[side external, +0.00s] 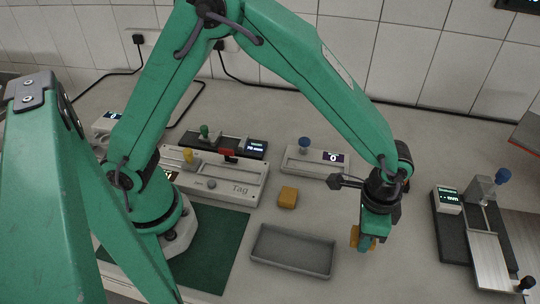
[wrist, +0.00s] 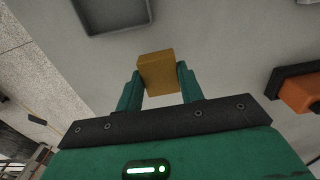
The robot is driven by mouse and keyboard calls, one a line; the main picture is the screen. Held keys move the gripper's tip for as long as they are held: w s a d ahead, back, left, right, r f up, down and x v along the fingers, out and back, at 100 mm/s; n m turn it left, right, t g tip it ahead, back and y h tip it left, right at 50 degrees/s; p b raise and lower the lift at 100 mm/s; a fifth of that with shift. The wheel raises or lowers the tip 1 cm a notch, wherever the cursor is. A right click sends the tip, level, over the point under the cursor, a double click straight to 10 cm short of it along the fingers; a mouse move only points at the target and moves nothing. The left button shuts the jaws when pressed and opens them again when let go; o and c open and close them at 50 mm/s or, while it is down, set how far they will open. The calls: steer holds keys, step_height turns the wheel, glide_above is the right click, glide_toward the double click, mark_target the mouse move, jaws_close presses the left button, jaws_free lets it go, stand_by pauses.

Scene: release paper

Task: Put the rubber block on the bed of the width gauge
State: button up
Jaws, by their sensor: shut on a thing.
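My gripper (side external: 364,236) is shut on a tan-orange block, which I take to be the rubber block (wrist: 157,72). In the wrist view the block sits between the two green fingers. In the side view its orange edges show on both sides of the fingers, above the counter. The width gauge (side external: 440,230) stands at the right, with a dark base, a small display reading dashes and "mm", and a blue knob. Its pale metal bed (side external: 487,258) looks bare. My gripper is to the left of the gauge, apart from it.
An empty grey tray (side external: 291,268) lies left of my gripper. Another tan block (side external: 288,197) rests on the counter behind it. A blue-knobbed device (side external: 318,161) and a panel marked "Tag" (side external: 216,184) stand farther back. The counter between my gripper and the gauge is clear.

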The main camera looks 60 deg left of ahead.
steer(key=shift+f, duration=1.9)
steer(key=shift+f, duration=0.2)
steer(key=o, duration=1)
steer(key=shift+r, duration=0.1)
step_height(320, 180, up, 12)
steer(key=shift+r, duration=0.1)
